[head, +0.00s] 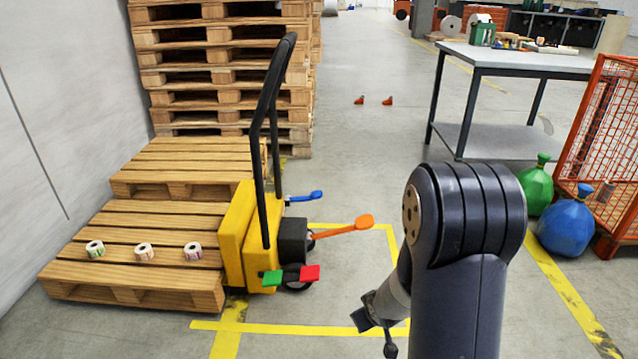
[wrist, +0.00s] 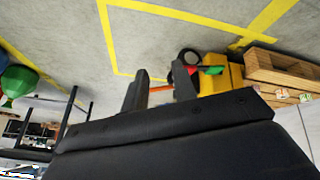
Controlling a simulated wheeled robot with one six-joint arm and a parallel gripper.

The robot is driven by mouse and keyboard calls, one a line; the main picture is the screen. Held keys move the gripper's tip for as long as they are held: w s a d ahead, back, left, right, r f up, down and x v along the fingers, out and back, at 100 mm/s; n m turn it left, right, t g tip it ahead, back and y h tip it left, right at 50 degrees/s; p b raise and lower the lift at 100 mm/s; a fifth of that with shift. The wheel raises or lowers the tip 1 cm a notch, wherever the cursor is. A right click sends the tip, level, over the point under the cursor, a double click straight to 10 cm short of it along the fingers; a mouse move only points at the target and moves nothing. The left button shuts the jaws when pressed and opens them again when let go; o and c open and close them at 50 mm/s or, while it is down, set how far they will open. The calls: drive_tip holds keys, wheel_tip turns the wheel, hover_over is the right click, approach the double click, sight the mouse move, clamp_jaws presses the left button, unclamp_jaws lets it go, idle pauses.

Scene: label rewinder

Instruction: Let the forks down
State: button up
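A yellow pallet truck (head: 237,236) with a tall black handle (head: 264,120) stands left of centre, against a pallet (head: 75,249). Its forks are hidden by the pallet; I cannot tell their height. The truck has a blue lever (head: 305,197), a long orange lever (head: 345,229) pointing right, and green (head: 271,278) and red (head: 310,272) pedals low down. My gripper (head: 374,322) is empty, right of the pedals and apart from them. In the wrist view its fingers (wrist: 160,88) stand apart, with the orange lever showing beyond them. The green pedal (wrist: 211,70) shows there too.
Several label rolls (head: 144,251) lie on the pallet. Pallet stacks (head: 225,70) and a wall stand behind and left. A grey table (head: 510,60), green and blue sacks (head: 567,228) and an orange mesh cage (head: 607,140) are right. The yellow-marked floor around the truck's right side is clear.

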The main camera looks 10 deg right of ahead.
drive_tip(key=w+a+f+n+y+p, duration=0.1)
drive_tip(key=w, duration=0.1)
drive_tip(key=w+a+f+n+t+y+p, duration=0.1)
drive_tip(key=w+p, duration=0.1)
drive_tip(key=w+a+f+y+p, duration=0.1)
drive_tip(key=f, duration=0.1)
drive_tip(key=shift+w+a+n+t+y+p, duration=0.1)
drive_tip(key=shift+w+n+t+y+p, duration=0.2)
drive_tip(key=shift+w+n+t, duration=0.1)
clamp_jaws()
drive_tip(key=s+a+f+n+t+y+p, duration=0.1)
drive_tip(key=s+a+f+n+y+p, duration=0.1)
drive_tip(key=a+f+y+p, duration=0.2)
drive_tip(key=shift+s+a+f+y, duration=0.3)
drive_tip(key=shift+a+y, duration=0.6)
drive_tip(key=shift+a, duration=0.25)
